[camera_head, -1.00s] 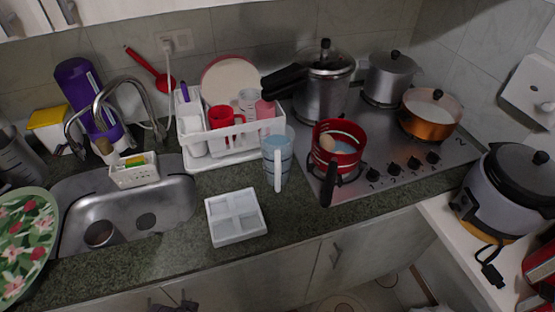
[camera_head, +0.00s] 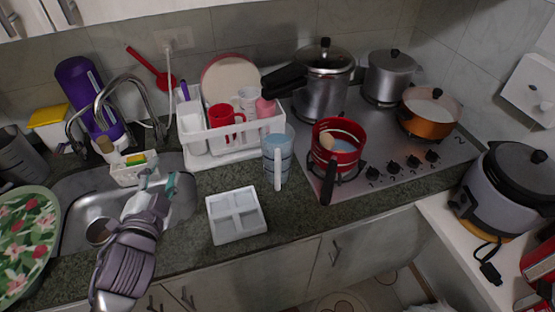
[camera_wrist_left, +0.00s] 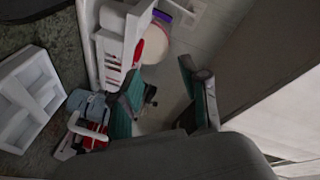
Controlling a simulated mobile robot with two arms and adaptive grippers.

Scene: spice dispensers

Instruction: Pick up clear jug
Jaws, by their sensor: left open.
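The clear jug (camera_head: 277,157) is a bluish see-through cup with a white handle towards the front. It stands upright on the counter, between the white dish rack and the red saucepan. It also shows in the left wrist view (camera_wrist_left: 97,106), partly behind a finger. My left gripper (camera_head: 157,181) is open and empty over the sink, well to the left of the jug. Its teal fingers are spread apart in the left wrist view (camera_wrist_left: 160,72). My right gripper is not in view.
A white divided tray (camera_head: 237,215) lies on the counter in front of the jug. The dish rack (camera_head: 218,147) stands behind it to the left. The red saucepan (camera_head: 339,145) is close on the right, its handle pointing forward. The faucet (camera_head: 110,84) rises behind the sink.

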